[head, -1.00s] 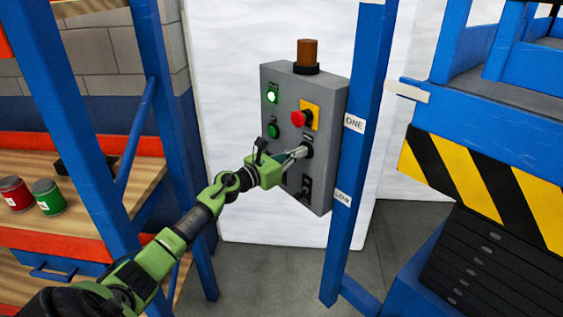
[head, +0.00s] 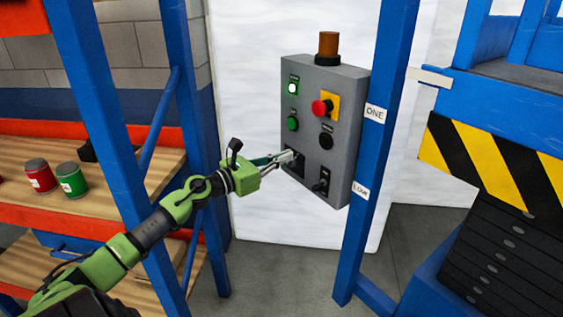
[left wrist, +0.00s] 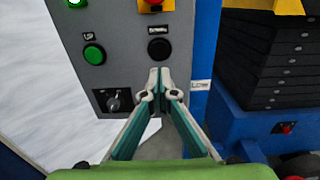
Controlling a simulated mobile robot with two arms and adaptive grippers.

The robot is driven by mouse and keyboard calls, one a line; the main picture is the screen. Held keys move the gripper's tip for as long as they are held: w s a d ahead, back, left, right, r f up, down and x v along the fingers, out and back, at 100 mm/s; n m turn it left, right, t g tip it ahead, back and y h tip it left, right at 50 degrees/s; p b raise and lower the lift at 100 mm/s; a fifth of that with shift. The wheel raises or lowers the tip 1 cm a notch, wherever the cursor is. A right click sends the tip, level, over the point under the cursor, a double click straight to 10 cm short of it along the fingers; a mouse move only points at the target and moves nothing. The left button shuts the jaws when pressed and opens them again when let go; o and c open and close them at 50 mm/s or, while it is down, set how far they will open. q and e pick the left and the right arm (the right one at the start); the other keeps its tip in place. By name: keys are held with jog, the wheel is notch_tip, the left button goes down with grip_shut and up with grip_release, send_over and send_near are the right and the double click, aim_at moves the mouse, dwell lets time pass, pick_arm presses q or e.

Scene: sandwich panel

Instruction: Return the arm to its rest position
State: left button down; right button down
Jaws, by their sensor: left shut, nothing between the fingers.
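My left gripper (head: 293,158) is shut and empty in front of the lower left of the grey control panel (head: 345,90). My green and black arm reaches in from the lower left. In the left wrist view the closed fingertips (left wrist: 160,78) show below the black button (left wrist: 159,48), with nothing between them. The panel carries a lit green lamp (head: 292,87), a green button (head: 292,123), a red knob on a yellow plate (head: 321,107) and the black button (head: 326,141). The fingers partly hide a switch at lower left. Whether they touch the panel is unclear.
A blue post (head: 374,150) stands right of the panel. Left is a blue and orange shelf (head: 90,229) with a red can (head: 40,176) and a green can (head: 71,180). Right is a striped barrier (head: 480,160) above black weights (head: 505,245). Open floor lies below the panel.

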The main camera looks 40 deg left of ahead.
pick_arm(q)
jog(key=shift+s+f, duration=0.1)
jog(key=shift+s, duration=0.1)
dwell(0.3)
jog(key=shift+a+f, duration=0.1)
jog(key=shift+f, duration=0.05)
